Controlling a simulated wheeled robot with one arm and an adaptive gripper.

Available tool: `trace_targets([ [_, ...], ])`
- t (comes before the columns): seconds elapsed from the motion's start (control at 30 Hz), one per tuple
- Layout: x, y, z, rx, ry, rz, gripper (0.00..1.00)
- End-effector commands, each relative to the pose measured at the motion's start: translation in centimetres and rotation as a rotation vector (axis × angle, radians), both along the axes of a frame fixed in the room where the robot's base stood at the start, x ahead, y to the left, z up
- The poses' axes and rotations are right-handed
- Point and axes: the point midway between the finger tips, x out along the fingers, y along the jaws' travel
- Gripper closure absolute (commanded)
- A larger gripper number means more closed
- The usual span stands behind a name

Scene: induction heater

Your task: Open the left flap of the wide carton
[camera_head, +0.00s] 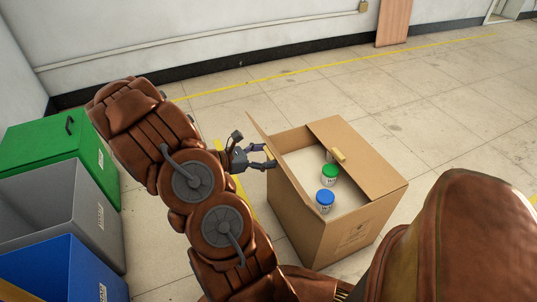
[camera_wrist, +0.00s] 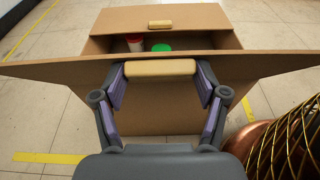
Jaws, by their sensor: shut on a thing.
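The wide carton (camera_head: 330,240) is an open brown box on the floor, right of my arm. Its left flap (camera_head: 257,135) stands raised along the left side, seen nearly edge-on; it spans the wrist view (camera_wrist: 250,66). A tan handle block (camera_wrist: 160,68) sits on this flap. My gripper (camera_head: 268,158) is at the flap, and in the wrist view its two fingers (camera_wrist: 160,85) are shut on the handle from both sides. The right flap (camera_head: 350,150) lies over the right part of the opening, with its own tan handle (camera_head: 338,155).
Inside the carton are a green-lidded jar (camera_head: 330,174), a blue-lidded jar (camera_head: 325,201) and a red-lidded one (camera_wrist: 134,42). Green (camera_head: 60,145), grey (camera_head: 75,205) and blue (camera_head: 70,270) bins stand at left. The floor behind the carton is clear.

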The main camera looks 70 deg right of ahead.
Motion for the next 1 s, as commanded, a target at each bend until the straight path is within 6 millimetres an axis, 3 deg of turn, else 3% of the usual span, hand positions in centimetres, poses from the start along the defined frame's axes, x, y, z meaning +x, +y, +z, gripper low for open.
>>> trace_targets([
  [0.43,0.6,0.35,0.04,0.022,-0.018,0.019,0.9],
  [0.47,0.59,0.35,0.04,0.023,-0.018,0.018,0.24],
  [0.7,0.52,0.25,0.1,0.021,-0.018,0.017,0.02],
  [1.0,0.54,0.24,0.15,0.02,-0.018,0.017,0.02],
])
